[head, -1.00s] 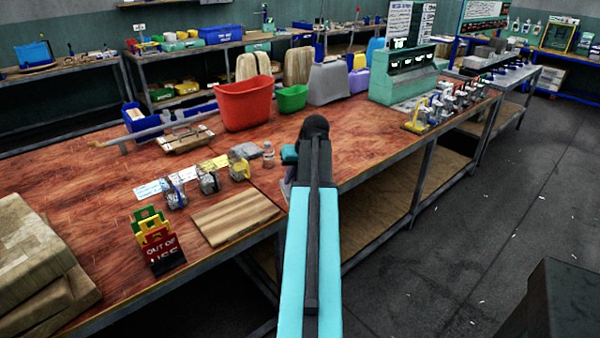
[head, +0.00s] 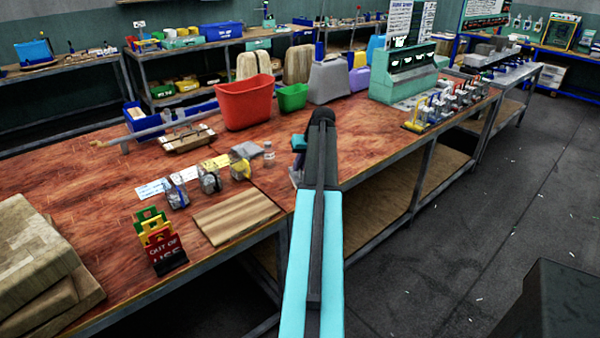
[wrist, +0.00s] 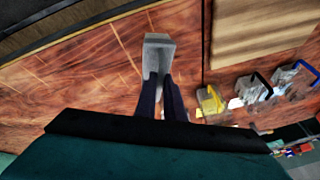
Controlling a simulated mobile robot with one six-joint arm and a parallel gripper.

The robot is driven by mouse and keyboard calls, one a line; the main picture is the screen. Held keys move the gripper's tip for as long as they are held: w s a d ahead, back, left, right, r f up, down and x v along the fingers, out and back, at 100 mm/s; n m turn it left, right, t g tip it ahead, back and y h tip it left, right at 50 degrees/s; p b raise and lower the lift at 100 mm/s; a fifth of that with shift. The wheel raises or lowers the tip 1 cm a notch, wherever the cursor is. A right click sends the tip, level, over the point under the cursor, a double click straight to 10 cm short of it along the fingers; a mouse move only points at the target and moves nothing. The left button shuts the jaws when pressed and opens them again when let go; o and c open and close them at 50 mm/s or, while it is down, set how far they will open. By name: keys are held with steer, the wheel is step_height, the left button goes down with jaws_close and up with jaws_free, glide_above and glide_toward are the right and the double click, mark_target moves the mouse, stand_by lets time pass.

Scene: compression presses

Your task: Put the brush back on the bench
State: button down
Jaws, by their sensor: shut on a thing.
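My gripper (wrist: 161,82) is shut on a pale grey piece, which I take to be the brush (wrist: 158,48). In the wrist view the piece sticks out past the two dark fingers, over the reddish-brown bench (wrist: 95,60). Whether it touches the top I cannot tell. In the head view my arm hides most of the gripper and the brush; only a teal and dark part of the gripper shows left of the arm, by the front edge of the bench (head: 95,180).
Left of my gripper stand a small bottle (head: 269,151), a yellow-framed clear unit (head: 240,170) and a wooden board (head: 236,215). A red bin (head: 246,102) and green bin (head: 292,97) stand behind. A green machine (head: 404,75) stands right. Bare bench lies right of my arm.

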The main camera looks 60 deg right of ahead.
stand_by(0.3)
steer(key=shift+f+p, duration=0.6)
steer(key=shift+f, duration=1.15)
steer(key=shift+f, duration=0.15)
steer(key=c, duration=1.9)
jaws_free()
steer(key=shift+o, duration=0.2)
steer(key=shift+r, duration=0.25)
steer(key=b+v, duration=0.2)
steer(key=v, duration=0.9)
steer(key=shift+s+r, duration=0.2)
steer(key=shift+r, duration=0.15)
steer(key=shift+a, duration=0.15)
